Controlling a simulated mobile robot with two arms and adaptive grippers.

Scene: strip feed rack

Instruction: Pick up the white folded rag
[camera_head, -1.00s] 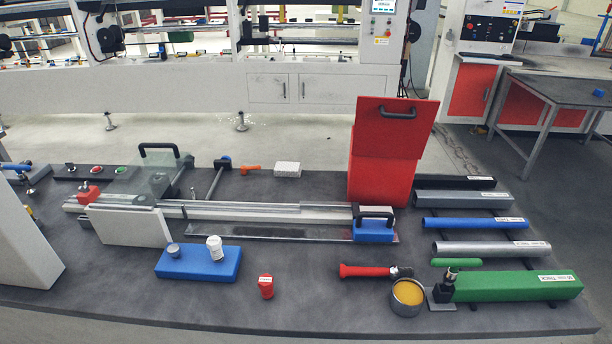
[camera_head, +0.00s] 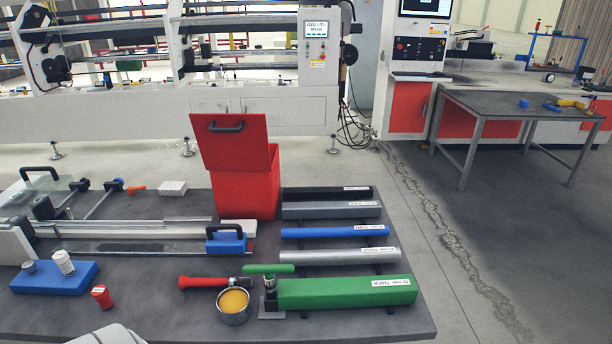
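The white folded rag (camera_head: 172,187) looks like a small pale block with a textured surface. It lies flat near the back edge of the dark bench (camera_head: 385,328), left of the red open-lidded bin (camera_head: 247,195) and right of an orange handle (camera_head: 136,188). Nothing touches it that I can see. Neither of my grippers shows in the head view. A rounded pale grey part at the bottom left edge looks like my own arm, with no fingers visible.
A clamp rail (camera_head: 120,228) with a blue block (camera_head: 226,243) runs in front of the rag. Coloured bars, including a green one (camera_head: 345,292), lie at the right. A grey table (camera_head: 500,108) stands beyond.

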